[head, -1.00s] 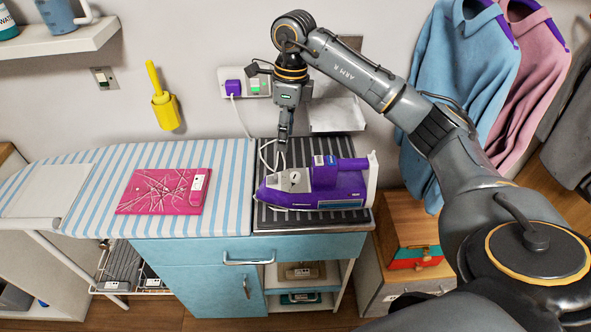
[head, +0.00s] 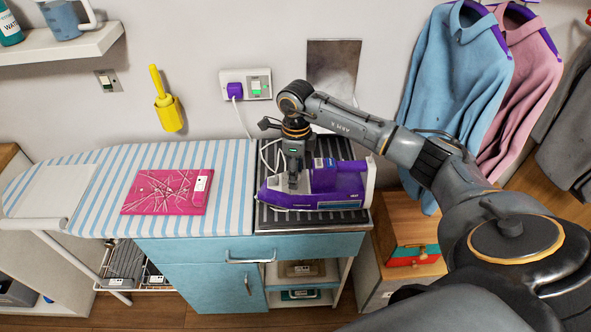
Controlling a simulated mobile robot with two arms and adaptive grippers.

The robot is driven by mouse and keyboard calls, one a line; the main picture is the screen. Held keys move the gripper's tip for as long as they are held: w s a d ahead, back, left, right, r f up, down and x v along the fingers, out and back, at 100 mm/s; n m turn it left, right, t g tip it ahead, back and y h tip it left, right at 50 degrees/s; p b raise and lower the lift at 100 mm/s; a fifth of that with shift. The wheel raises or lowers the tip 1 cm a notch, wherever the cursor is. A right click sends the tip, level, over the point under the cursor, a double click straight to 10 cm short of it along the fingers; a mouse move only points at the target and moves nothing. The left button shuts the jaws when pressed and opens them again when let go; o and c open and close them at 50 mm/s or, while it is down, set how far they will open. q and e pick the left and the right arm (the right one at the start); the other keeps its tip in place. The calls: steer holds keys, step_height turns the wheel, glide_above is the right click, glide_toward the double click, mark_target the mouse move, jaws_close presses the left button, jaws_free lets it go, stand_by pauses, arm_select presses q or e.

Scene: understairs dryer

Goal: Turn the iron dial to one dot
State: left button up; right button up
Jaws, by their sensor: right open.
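The purple and white iron (head: 335,184) lies on a dark ribbed rest at the right end of the ironing board, its tip pointing left. My right gripper (head: 293,186) points straight down at the front part of the iron, where the dial is. The gripper hides the dial, so its setting cannot be read. The fingers are open and are at or just above the dial; I cannot tell whether they touch it. My left gripper is not in view.
The striped ironing board (head: 228,190) holds a pink panel (head: 166,192) left of the iron. A wall socket (head: 258,84) with a purple plug is behind, its cord running down. Shirts (head: 455,90) hang at the right. A wooden box (head: 405,215) stands right of the cabinet.

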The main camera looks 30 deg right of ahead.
steer(key=shift+f, duration=0.1)
jaws_close()
steer(key=shift+m, duration=0.3)
steer(key=m+b, duration=0.1)
steer(key=m, duration=0.2)
steer(key=shift+m+b, duration=0.55)
steer(key=shift+m, duration=1.95)
